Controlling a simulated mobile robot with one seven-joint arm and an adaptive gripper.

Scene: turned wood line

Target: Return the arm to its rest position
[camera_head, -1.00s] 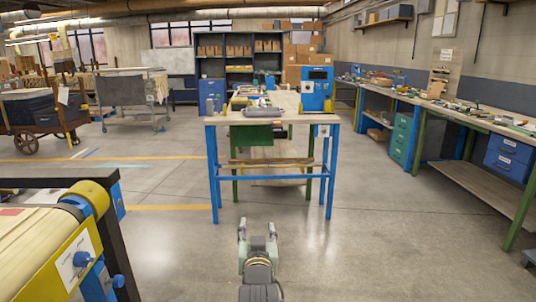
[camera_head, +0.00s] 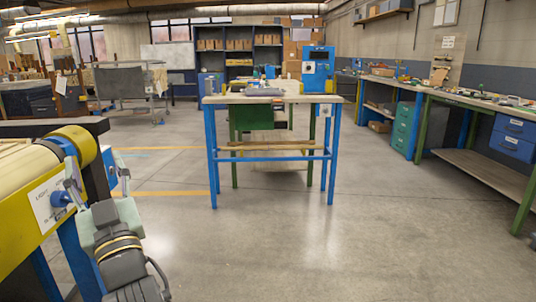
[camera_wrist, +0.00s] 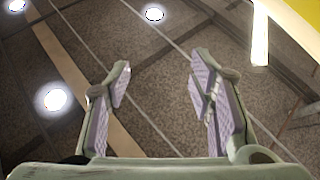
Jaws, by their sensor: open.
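My gripper (camera_head: 95,175) is at the lower left of the head view, raised above the floor in front of the yellow conveyor's end. In the wrist view my gripper (camera_wrist: 160,88) has its two fingers well apart, with nothing between them. The gripper holds nothing.
A conveyor (camera_head: 40,185) with a yellow side and roller stands close at the left, beside my gripper. A blue-legged table (camera_head: 290,99) stands ahead at the centre. A long workbench (camera_head: 465,101) runs along the right. The floor (camera_head: 320,250) between is clear.

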